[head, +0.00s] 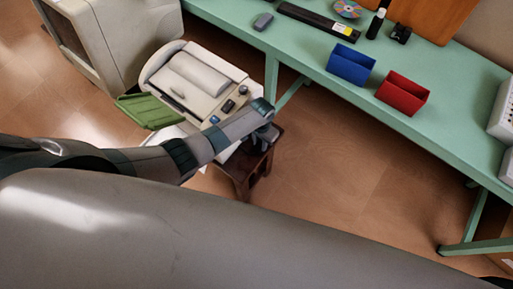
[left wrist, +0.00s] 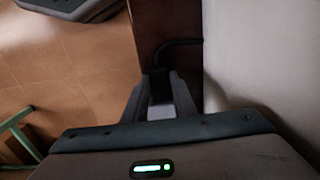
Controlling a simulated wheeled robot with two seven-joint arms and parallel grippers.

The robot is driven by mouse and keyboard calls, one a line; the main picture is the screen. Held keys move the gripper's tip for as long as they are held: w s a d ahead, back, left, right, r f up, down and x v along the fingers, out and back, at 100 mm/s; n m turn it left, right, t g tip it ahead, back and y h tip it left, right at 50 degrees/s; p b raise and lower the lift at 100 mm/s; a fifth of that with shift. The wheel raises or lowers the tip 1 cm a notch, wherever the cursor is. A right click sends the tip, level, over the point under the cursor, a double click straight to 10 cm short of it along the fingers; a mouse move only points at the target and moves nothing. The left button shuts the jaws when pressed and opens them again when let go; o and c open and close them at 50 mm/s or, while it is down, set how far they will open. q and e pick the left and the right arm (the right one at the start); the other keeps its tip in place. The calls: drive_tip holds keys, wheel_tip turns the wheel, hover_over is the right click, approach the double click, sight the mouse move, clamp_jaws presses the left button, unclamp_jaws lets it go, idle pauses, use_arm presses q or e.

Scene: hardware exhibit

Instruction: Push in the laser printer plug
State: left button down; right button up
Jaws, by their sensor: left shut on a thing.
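The laser printer (head: 197,82) is a cream machine with a green tray (head: 150,111) at its front left, standing on a small dark brown stand (head: 243,176). My left gripper (head: 265,135) is at the printer's right side, above the stand's edge. In the left wrist view, my left gripper (left wrist: 160,88) is shut on the black plug (left wrist: 160,84). A black cable (left wrist: 178,43) bends away from the plug over the dark wood. A pale surface, probably the printer's side, fills the right of that view. The socket cannot be made out. My right gripper is not in view.
A long green table (head: 310,72) runs along the right, bearing a blue bin (head: 351,65), a red bin (head: 402,92) and small items. A big beige machine (head: 120,40) stands at upper left. The wooden floor (head: 340,170) between stand and table is clear.

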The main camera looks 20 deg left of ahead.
use_arm(q)
drive_tip(key=shift+w+d+r, duration=0.1)
drive_tip(key=shift+w, duration=0.1)
drive_tip(key=c, duration=1.4)
unclamp_jaws()
drive_tip(key=shift+c, duration=0.2)
drive_tip(key=shift+w, duration=0.1)
drive_tip(key=shift+r, duration=0.4)
wheel_tip(320, 180, up, 16)
drive_tip(key=shift+r+b, duration=0.2)
drive_tip(key=shift+b, duration=0.2)
